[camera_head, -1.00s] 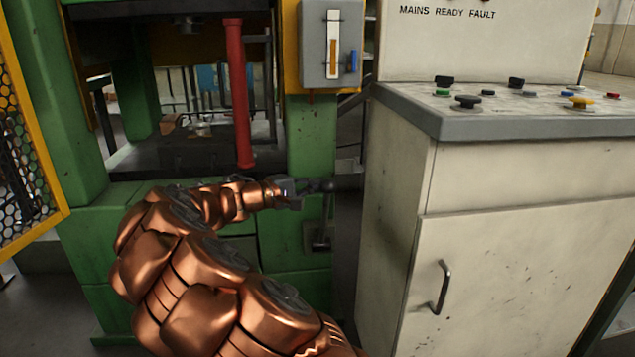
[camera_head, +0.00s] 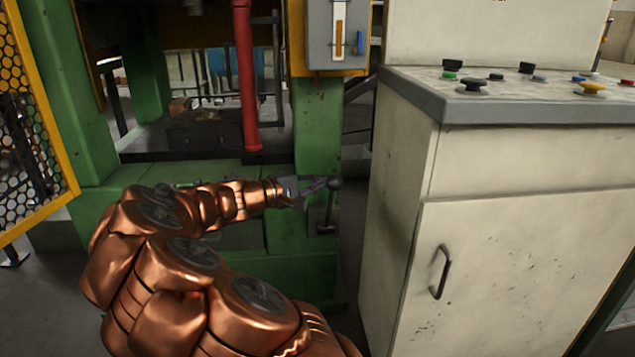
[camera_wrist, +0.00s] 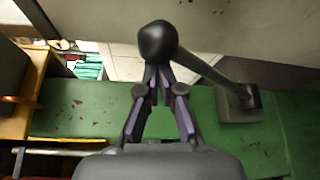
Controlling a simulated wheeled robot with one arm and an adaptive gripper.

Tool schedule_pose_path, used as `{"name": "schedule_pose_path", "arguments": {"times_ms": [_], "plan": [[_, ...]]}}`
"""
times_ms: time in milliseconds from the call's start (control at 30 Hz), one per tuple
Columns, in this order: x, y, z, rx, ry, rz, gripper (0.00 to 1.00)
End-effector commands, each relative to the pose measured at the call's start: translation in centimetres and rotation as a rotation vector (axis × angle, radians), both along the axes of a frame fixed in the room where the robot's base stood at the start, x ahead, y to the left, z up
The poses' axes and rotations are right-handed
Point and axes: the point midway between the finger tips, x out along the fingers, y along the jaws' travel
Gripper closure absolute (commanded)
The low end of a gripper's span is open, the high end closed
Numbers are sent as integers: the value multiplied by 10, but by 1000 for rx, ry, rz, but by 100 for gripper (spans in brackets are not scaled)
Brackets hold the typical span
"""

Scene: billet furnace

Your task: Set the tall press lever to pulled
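The press lever is a dark rod with a round black knob (camera_head: 335,184). It rises from a small bracket (camera_head: 325,228) on the green press leg and stands roughly upright in the head view. In the wrist view the knob (camera_wrist: 157,41) is straight ahead of my fingertips, and the rod slants right to its base (camera_wrist: 240,102). My gripper (camera_head: 322,184) is just left of the knob. In the wrist view my gripper (camera_wrist: 160,82) has its fingertips together, with nothing seen between them. The tips are at or very near the knob; I cannot tell whether they touch.
A cream control cabinet (camera_head: 400,180) with several buttons stands close to the right of the lever. A grey box with an orange slider (camera_head: 338,40) is above. A red post (camera_head: 245,80) and yellow mesh guard (camera_head: 35,130) are left. A narrow gap separates press and cabinet.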

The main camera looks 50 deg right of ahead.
Motion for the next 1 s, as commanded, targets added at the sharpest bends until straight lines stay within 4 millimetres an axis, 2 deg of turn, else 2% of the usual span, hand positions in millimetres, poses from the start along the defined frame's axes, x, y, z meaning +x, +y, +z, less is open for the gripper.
{"name": "schedule_pose_path", "arguments": {"times_ms": [33,200,367,700,833,1000], "plan": [[-14,-1,-4,5,2,-40,100],[-14,3,-3,4,4,-43,100],[-8,23,-2,1,5,-39,100],[16,76,0,0,3,-12,100],[20,86,0,1,1,-8,100],[20,90,-1,1,2,-11,100]]}}
